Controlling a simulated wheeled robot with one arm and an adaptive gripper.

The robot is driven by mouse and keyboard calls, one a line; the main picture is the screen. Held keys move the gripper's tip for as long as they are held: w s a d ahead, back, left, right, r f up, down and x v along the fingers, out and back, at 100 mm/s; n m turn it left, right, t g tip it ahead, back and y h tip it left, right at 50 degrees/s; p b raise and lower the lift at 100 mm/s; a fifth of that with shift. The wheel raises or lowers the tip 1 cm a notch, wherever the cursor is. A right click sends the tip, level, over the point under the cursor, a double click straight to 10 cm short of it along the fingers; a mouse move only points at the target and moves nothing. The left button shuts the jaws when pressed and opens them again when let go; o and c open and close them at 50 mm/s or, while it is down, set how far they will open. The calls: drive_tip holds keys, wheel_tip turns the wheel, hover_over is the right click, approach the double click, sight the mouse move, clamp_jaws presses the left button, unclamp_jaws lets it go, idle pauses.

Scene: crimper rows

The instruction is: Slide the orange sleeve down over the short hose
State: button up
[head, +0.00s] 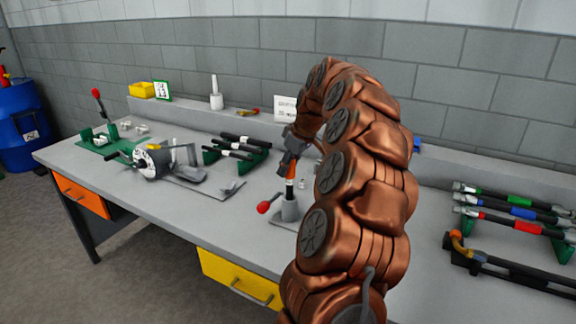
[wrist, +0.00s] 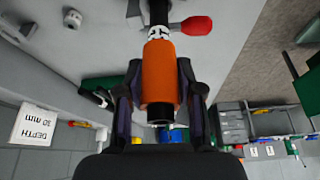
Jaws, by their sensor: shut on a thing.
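My gripper (head: 292,152) is shut on the orange sleeve (head: 291,170), with a finger on each side of it in the wrist view (wrist: 160,85). The short hose (head: 289,191) stands upright in a grey holder (head: 290,210), directly below the sleeve. A white band with dark marks (wrist: 158,34) shows on the hose near the sleeve's lower end. The sleeve looks in line with the hose. A dark round part (wrist: 160,114) shows at the sleeve's near end; I cannot tell whether it is hose or the bore. How far the hose reaches inside is hidden.
A red-knobbed lever (head: 264,207) sticks out beside the holder. Black hoses lie on a green rack (head: 236,148) to the left, near a grey crimping machine (head: 153,160). Colour-banded hoses (head: 515,212) lie at the right. A white depth card (wrist: 34,124) stands behind.

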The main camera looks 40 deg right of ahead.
drive_tip(key=o, duration=1)
drive_tip(key=shift+f, duration=0.1)
drive_tip(key=v, duration=1.2)
